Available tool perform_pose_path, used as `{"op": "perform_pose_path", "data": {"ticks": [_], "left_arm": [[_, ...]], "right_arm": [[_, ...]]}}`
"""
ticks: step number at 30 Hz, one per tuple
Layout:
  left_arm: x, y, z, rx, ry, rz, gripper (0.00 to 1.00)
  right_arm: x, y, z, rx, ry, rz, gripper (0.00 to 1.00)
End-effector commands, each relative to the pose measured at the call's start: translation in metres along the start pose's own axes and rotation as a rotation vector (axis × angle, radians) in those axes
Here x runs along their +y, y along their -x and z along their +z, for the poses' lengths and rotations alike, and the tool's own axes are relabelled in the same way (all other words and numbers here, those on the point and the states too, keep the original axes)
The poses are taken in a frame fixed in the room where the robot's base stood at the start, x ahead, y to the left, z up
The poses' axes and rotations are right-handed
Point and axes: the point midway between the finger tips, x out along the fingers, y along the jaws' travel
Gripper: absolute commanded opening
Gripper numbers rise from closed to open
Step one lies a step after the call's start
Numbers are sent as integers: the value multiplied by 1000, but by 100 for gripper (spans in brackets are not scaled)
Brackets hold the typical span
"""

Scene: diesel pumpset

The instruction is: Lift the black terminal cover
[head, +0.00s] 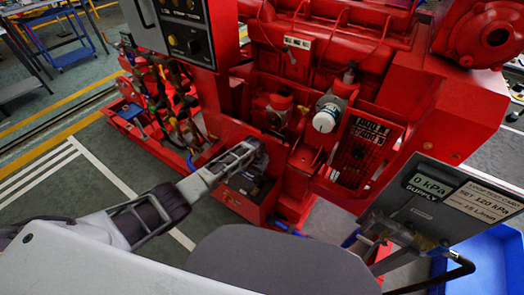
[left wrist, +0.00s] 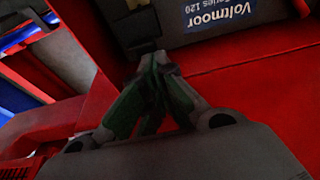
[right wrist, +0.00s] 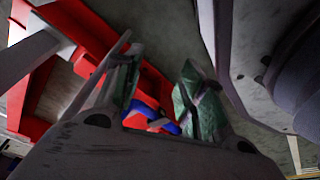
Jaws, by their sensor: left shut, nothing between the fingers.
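My left gripper (head: 256,152) reaches in from the left to the red pumpset, its tips at a dark recess above the battery. In the left wrist view its fingers (left wrist: 152,62) are together and empty, their tips by the edge of a dark battery (left wrist: 185,22) labelled Voltmoor Series 120. The battery (head: 250,184) shows partly below the gripper in the head view. The black terminal cover cannot be told apart from the dark battery; the fingers may hide it. My right gripper (right wrist: 158,80) is open and empty, seen only in the right wrist view.
A control box (head: 184,30) stands above left of the battery, with hoses (head: 178,110) below it. A supply gauge panel (head: 450,205) and a blue bin (head: 488,268) are at the right. Red frame walls (left wrist: 250,80) lie close around the left gripper.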

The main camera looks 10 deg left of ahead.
Motion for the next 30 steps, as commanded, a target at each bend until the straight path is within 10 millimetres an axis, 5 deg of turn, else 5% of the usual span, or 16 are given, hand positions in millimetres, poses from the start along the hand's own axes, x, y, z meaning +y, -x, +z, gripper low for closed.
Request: {"op": "perform_pose_path", "data": {"ticks": [20,30], "left_arm": [[-1,29,-14,20,-1,0,0],[-2,66,-22,22,-2,1,0]], "right_arm": [[19,-14,51,-10,8,22,40],[27,-14,75,-29,14,30,40]]}}
